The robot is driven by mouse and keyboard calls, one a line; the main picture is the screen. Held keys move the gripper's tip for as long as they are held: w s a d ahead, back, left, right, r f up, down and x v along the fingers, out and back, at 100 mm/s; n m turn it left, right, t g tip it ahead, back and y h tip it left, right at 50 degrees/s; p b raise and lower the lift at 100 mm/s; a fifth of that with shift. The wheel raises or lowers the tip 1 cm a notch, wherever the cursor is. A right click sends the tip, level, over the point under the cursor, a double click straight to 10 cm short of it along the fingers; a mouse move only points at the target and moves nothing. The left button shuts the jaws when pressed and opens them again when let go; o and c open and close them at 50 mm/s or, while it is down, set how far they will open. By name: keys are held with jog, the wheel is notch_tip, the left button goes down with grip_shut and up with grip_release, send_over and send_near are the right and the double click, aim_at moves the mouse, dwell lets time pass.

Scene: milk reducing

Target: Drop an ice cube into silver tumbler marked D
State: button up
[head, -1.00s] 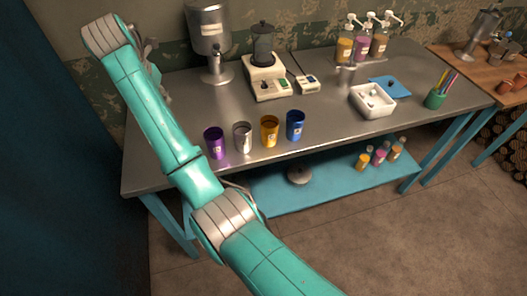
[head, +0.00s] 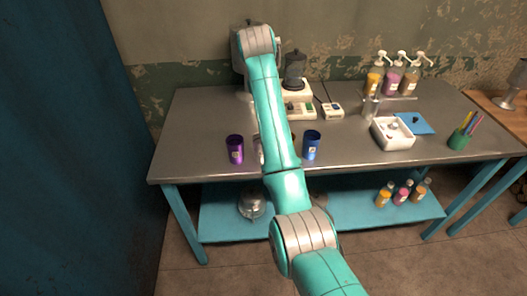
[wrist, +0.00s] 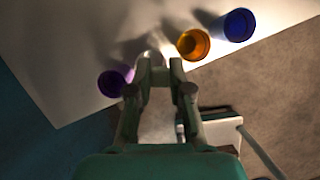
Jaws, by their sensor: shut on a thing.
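My gripper (wrist: 160,62) is shut on a small pale ice cube (wrist: 155,57), which is hard to make out between the fingertips. The silver tumbler (head: 257,150) stands in the row of cups, mostly hidden by my arm in the head view. In the wrist view its place lies just beyond my fingertips, dim and glary, so its rim and the D mark are not readable. The purple tumbler (wrist: 112,82) is left of my gripper. The orange tumbler (wrist: 193,43) and the blue tumbler (wrist: 238,24) are to the right.
In the head view the purple (head: 235,150) and blue (head: 311,146) tumblers flank my arm. A white ice box (head: 408,139) sits to the right, with pump bottles (head: 392,82) behind. A hot plate (head: 297,108) stands behind the cups. The table's front edge is close to the cups.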

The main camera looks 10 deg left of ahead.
jog(key=shift+a+f, duration=0.1)
jog(key=shift+f, duration=2.25)
jog(key=o, duration=0.8)
jog(key=shift+r, duration=0.1)
jog(key=v, duration=0.7)
jog(key=shift+s+r, duration=0.15)
